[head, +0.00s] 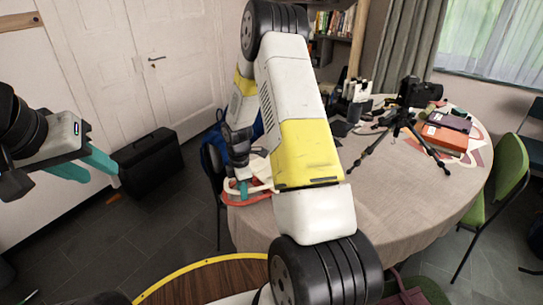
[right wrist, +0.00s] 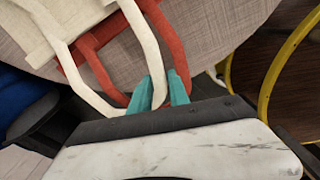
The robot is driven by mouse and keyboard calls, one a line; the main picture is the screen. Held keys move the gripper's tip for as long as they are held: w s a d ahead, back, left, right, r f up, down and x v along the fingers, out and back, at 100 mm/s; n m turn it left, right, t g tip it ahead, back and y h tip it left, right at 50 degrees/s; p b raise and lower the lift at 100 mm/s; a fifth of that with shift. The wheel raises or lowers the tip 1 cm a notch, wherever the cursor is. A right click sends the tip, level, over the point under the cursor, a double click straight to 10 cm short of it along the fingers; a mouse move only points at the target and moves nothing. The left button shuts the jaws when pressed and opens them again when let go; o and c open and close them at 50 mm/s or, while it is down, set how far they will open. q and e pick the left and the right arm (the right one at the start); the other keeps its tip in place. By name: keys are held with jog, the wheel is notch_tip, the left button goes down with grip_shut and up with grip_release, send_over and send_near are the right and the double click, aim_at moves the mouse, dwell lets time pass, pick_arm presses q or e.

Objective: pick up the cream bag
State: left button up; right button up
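The cream bag (right wrist: 32,34) lies on the table at the upper left of the right wrist view, with its looped handle reaching toward my right gripper (right wrist: 160,76). Its fingers are close together around the cream handle near the loop's end; whether they grip it is unclear. A red bag (right wrist: 88,58) lies beside and partly under the cream one, its strap also passing close to the fingers. In the head view the cream bag (head: 262,168) shows at the table's left edge beside my right gripper (head: 243,188), partly hidden by my arm. My left gripper (head: 100,174) is open and empty, away from the table.
The round table (head: 400,195) holds a tripod with camera (head: 404,122), an orange box (head: 445,138) and several small items. A green chair (head: 508,180) stands at the right. A black case (head: 150,163) stands on the floor at the left. A wooden round top with yellow rim (head: 200,285) is in front.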

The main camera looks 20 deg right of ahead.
jog(key=shift+f, duration=0.25)
grip_shut()
jog(key=shift+r, duration=0.35)
notch_tip(320, 180, up, 3)
jog(key=shift+w, duration=0.1)
jog(key=s+d+r, duration=0.1)
jog(key=s+d, duration=0.2)
jog(key=s, duration=1.3)
jog(key=shift+r, duration=0.2)
jog(key=shift+w+d, duration=0.1)
